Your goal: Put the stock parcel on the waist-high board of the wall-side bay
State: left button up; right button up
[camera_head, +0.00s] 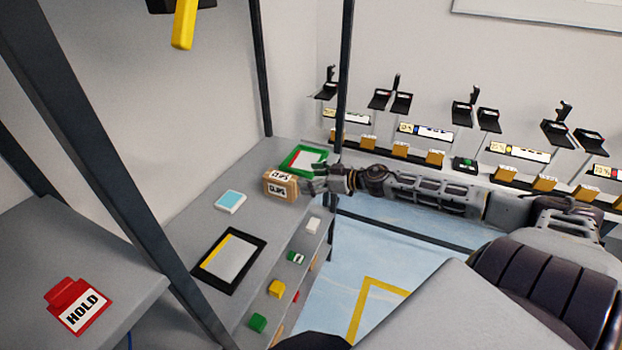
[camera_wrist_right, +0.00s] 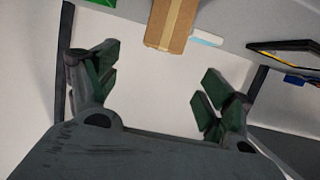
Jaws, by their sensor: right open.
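A brown cardboard parcel (camera_head: 279,186) with white labels that seem to read CLIPS stands on the grey board (camera_head: 190,232) of the shelf bay by the wall. It is near the front edge, just in front of a green-rimmed frame (camera_head: 288,165). My right gripper (camera_head: 313,183) is just right of the parcel, at the board's edge. In the right wrist view its fingers (camera_wrist_right: 160,75) are spread wide with nothing between them. The parcel (camera_wrist_right: 172,22) lies beyond the fingertips there, apart from them. My left gripper is in neither view.
A black-rimmed frame (camera_head: 259,248) with a yellow strip and a pale blue-topped box (camera_head: 230,202) lie on the same board. Dark posts (camera_head: 344,70) stand at its corners. Lower boards hold small coloured items. Small conveyors line the back wall.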

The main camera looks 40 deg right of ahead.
dwell(0.3)
jog(key=s+d+f+m+h, duration=0.25)
jog(key=d+f, duration=0.35)
jog(key=f, duration=0.3)
jog(key=s+d+f+m+h, duration=0.1)
jog(key=d+f+h, duration=0.2)
jog(key=d+f, duration=0.5)
jog(key=s+a+f+m+g+h, duration=0.1)
jog(key=s+f, duration=0.5)
jog(key=f, duration=0.4)
jog(key=s+a+f+g+h, duration=0.1)
jog(key=s+f+g, duration=0.1)
jog(key=s+f, duration=0.6)
jog(key=s+a+f+m+g+h, duration=0.15)
jog(key=s+f, duration=0.35)
jog(key=f, duration=0.7)
jog(key=s+a+f+n+g, duration=0.1)
jog(key=s+a+f+g, duration=0.1)
jog(key=s+a+f, duration=0.4)
jog(key=s+a+f+g+y, duration=0.1)
jog(key=s+a+f+g, duration=0.2)
jog(key=s+a+f, duration=0.3)
jog(key=s+a+f+n+g+y, duration=0.1)
jog(key=s+a+f, duration=0.5)
jog(key=s+a, duration=0.7)
jog(key=s+g, duration=0.1)
jog(key=s, duration=0.3)
jog(key=shift+s+a+f+n, duration=0.2)
jog(key=shift+a+f+n, duration=0.05)
jog(key=shift+f+n, duration=0.05)
